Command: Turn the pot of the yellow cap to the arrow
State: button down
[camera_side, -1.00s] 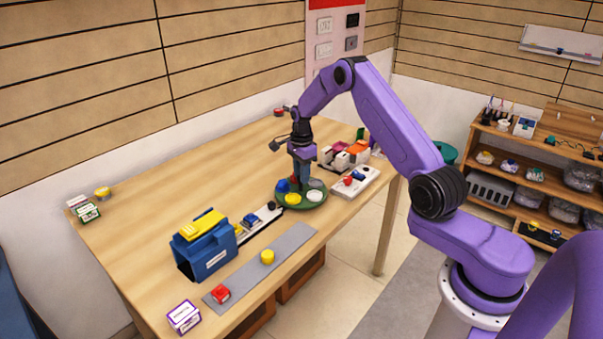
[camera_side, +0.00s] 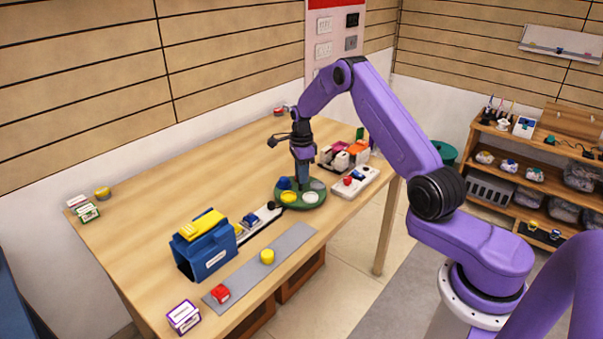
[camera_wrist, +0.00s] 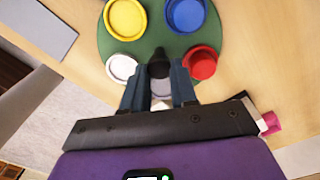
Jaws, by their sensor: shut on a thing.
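A round green turntable (camera_side: 299,205) stands on the table and carries several capped pots. The yellow-capped pot (camera_side: 288,197) is at its front left, and it also shows at the upper left of the wrist view (camera_wrist: 126,19). A small black piece (camera_side: 277,207) lies at the turntable's left front edge, close to the yellow pot; I cannot make out an arrow shape. My gripper (camera_wrist: 158,78) points down over the turntable's centre, shut on the dark central knob (camera_wrist: 158,64). The fingers partly hide a greyish pot.
The turntable also bears a blue pot (camera_wrist: 185,15), a white pot (camera_wrist: 120,67) and a red pot (camera_wrist: 203,63). A white block with buttons (camera_side: 354,182) stands to its right. A blue box (camera_side: 205,258) and a grey strip (camera_side: 245,275) lie to the left.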

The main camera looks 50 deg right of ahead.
jog(key=shift+d+r, duration=0.1)
jog(key=c, duration=0.9)
grip_release()
notch_tip(320, 180, up, 17)
jog(key=shift+r, duration=0.2)
